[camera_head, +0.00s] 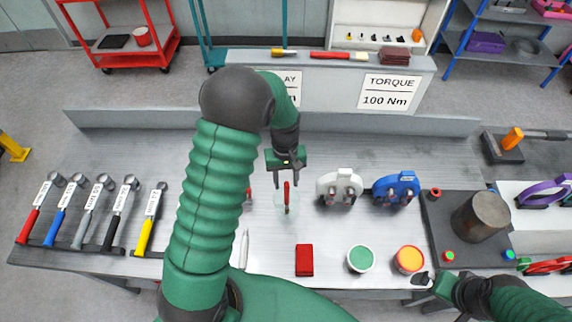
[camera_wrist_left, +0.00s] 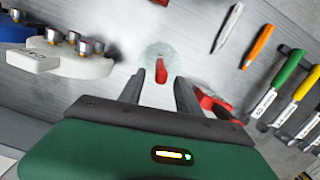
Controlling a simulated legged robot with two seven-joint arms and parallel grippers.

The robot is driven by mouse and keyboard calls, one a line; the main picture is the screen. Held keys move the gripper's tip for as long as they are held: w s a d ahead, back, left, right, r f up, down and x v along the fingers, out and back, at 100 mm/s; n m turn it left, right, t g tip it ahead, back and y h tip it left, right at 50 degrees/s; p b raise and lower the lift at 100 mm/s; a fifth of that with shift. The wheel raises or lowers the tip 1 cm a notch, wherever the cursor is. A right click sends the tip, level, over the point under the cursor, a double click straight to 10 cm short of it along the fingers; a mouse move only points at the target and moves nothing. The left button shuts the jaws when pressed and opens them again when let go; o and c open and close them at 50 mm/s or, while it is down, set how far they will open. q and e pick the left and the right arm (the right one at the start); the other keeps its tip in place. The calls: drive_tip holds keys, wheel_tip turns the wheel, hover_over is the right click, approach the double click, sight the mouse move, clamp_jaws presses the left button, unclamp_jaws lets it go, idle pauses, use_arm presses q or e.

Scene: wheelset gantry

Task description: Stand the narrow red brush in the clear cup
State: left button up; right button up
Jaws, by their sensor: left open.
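The narrow red brush (camera_head: 286,192) stands roughly upright in the clear cup (camera_head: 279,206) on the grey bench. My left gripper (camera_head: 286,183) is open just above the cup, with its fingers on either side of the brush's upper end. In the left wrist view, the red brush (camera_wrist_left: 160,70) shows between the open fingertips (camera_wrist_left: 159,76), apart from both, and the cup (camera_wrist_left: 160,50) lies beyond them. My right gripper (camera_head: 432,281) is at the lower right, away from the cup; its jaw opening is unclear.
White (camera_head: 340,185) and blue (camera_head: 396,188) tools stand right of the cup. Several hammers (camera_head: 95,215) lie at the left. A red block (camera_head: 304,260), green-topped pot (camera_head: 360,259) and orange-topped pot (camera_head: 408,260) sit in front. Red-handled pliers (camera_wrist_left: 214,103) lie near the cup.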

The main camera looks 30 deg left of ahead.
use_arm(q)
wheel_tip(320, 180, up, 15)
drive_tip(key=w+a+b, duration=0.1)
drive_tip(key=b, duration=0.1)
drive_tip(key=shift+w+b, duration=0.15)
drive_tip(key=shift+b, duration=0.25)
idle(0.3)
drive_tip(key=s+d+f+m+t+b, duration=0.1)
drive_tip(key=s+d+f+m+b, duration=0.1)
drive_tip(key=f, duration=0.4)
drive_tip(key=s+d+f+m+t+b, duration=0.1)
drive_tip(key=s+d+f+m+b, duration=0.2)
drive_tip(key=f, duration=0.4)
drive_tip(key=s+d+f+m+t+y+b, duration=0.1)
drive_tip(key=s+d+f+m+b, duration=0.2)
drive_tip(key=s+f+b, duration=0.3)
drive_tip(key=shift+s+d+f+t, duration=0.2)
drive_tip(key=shift+d+f+t, duration=0.1)
drive_tip(key=shift+d+f, duration=0.35)
drive_tip(key=shift+w+a, duration=0.1)
